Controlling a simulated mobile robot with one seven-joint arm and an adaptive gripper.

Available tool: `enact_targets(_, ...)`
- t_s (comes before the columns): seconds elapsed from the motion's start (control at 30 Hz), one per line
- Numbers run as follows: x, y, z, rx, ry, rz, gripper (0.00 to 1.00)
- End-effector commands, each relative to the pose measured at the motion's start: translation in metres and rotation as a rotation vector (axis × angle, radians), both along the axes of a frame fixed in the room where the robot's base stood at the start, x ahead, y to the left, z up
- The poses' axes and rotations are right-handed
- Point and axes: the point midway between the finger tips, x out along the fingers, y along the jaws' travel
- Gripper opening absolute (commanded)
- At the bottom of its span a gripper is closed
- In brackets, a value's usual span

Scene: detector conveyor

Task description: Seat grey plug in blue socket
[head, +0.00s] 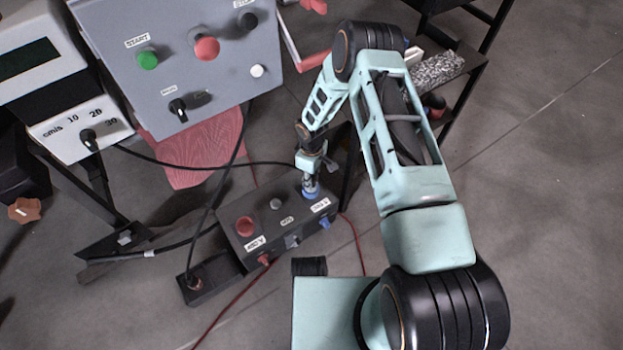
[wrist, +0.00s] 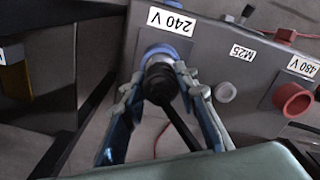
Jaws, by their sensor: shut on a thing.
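The blue socket (wrist: 167,50), under the 240 V label, is on the top of a grey box (head: 285,236); it also shows in the head view (head: 311,194). My gripper (head: 311,180) is directly over this socket. In the wrist view my gripper (wrist: 160,88) is shut on the dark grey plug (wrist: 160,76), with one finger on each side. The plug's front end meets the blue ring, partly covering it. How deep it sits is hidden. A black cable (wrist: 182,128) runs back from the plug.
A red socket (head: 245,226), marked 480 V, and a small grey knob (head: 275,203) share the box top. A black holder (head: 207,289) with another cable end stands to the left. A control panel (head: 180,60) stands behind.

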Motion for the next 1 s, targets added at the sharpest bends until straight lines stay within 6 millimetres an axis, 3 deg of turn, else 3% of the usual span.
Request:
enact_targets(0.17, 0.0, 0.0, -0.005, 0.0, 0.0, 0.0, 0.0)
enact_targets(0.2, 0.0, 0.0, -0.004, 0.0, 0.001, 0.0, 0.3)
enact_targets(0.33, -0.001, 0.0, -0.003, 0.0, 0.001, 0.0, 0.44)
enact_targets(0.73, 0.0, 0.0, 0.004, 0.0, 0.0, 0.0, 0.45)
enact_targets(1.0, 0.0, 0.0, 0.052, 0.001, 0.0, 0.0, 0.45)
